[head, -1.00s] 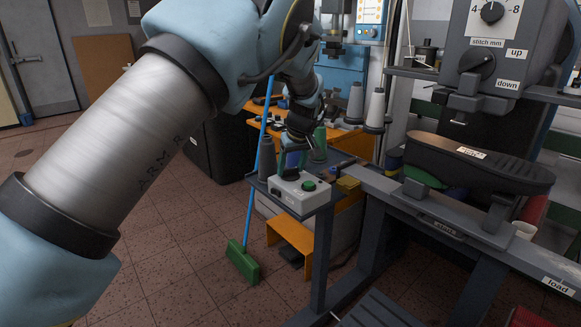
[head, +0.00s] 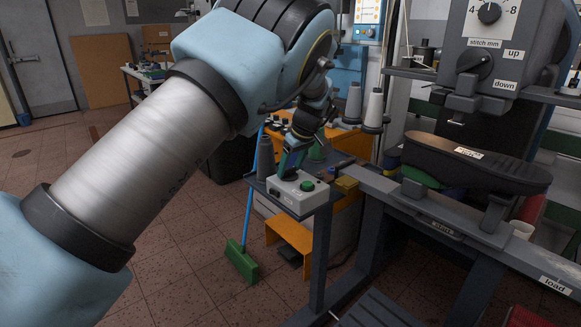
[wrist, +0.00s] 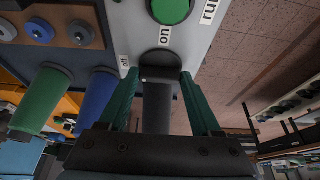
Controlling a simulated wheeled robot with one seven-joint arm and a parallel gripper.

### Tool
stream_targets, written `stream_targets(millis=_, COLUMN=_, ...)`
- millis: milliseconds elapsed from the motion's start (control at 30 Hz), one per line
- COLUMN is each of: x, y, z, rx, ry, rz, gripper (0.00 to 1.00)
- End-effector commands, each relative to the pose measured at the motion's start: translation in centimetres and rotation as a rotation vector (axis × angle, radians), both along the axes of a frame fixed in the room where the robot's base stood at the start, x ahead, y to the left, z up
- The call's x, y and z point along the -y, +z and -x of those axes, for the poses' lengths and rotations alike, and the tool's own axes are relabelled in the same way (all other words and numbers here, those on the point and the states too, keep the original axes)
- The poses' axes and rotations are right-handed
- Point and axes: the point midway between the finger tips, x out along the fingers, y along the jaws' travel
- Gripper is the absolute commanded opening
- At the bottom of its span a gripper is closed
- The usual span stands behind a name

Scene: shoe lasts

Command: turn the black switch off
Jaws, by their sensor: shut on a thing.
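A light grey control box (head: 286,196) stands on the corner of a dark bench, with a green round button (head: 308,186) on top. In the wrist view the box face (wrist: 215,18) shows the green button (wrist: 170,8) and the labels "off", "on" and "run". The black switch (wrist: 158,95) sticks out from the box toward the wrist camera, between my gripper's teal fingers. My gripper (wrist: 160,88) is shut on it; in the head view my gripper (head: 291,166) is at the box's rear left. The switch's exact setting is hard to tell.
Thread cones (head: 374,108) stand behind the box, and a grey spool (head: 265,157) is close to its left. A green broom (head: 242,262) leans at the bench's left. The machine with a black shoe last (head: 478,164) fills the right. Floor is clear at left.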

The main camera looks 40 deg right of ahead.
Motion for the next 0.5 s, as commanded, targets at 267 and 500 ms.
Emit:
stream_targets(millis=267, x=0.03, y=0.06, z=-0.02, rx=0.000, ry=0.000, rz=0.002, gripper=0.85)
stream_targets(millis=500, x=0.01, y=0.01, z=0.00, rx=0.000, ry=0.000, rz=0.001, gripper=0.95)
